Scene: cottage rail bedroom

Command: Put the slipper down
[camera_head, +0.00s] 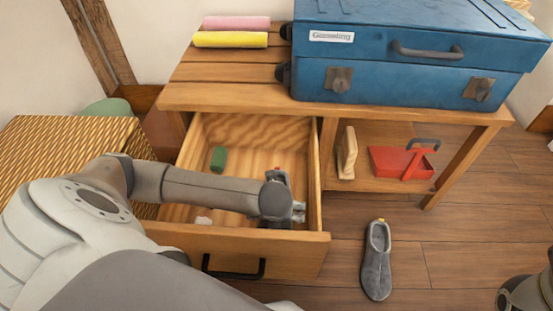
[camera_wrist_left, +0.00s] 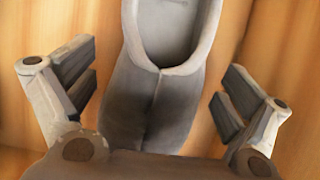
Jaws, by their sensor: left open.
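My left gripper (camera_head: 290,208) is inside the open wooden drawer (camera_head: 180,235), near its right side. In the left wrist view my left gripper (camera_wrist_left: 155,85) has its fingers apart on either side of a grey slipper (camera_wrist_left: 150,110). The slipper lies against a light wooden surface, with visible gaps to both fingers. In the head view my arm and gripper hide most or all of this slipper. Another grey slipper (camera_head: 377,262) lies on the floor to the right of the drawer, its opening toward the bench.
The drawer also holds a green item (camera_head: 218,159) and a small white item (camera_head: 203,220). A blue suitcase (camera_head: 410,65) and pink and yellow rolls (camera_head: 230,39) are on the wooden bench (camera_head: 230,95). A red caddy (camera_head: 390,162) is on the lower shelf.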

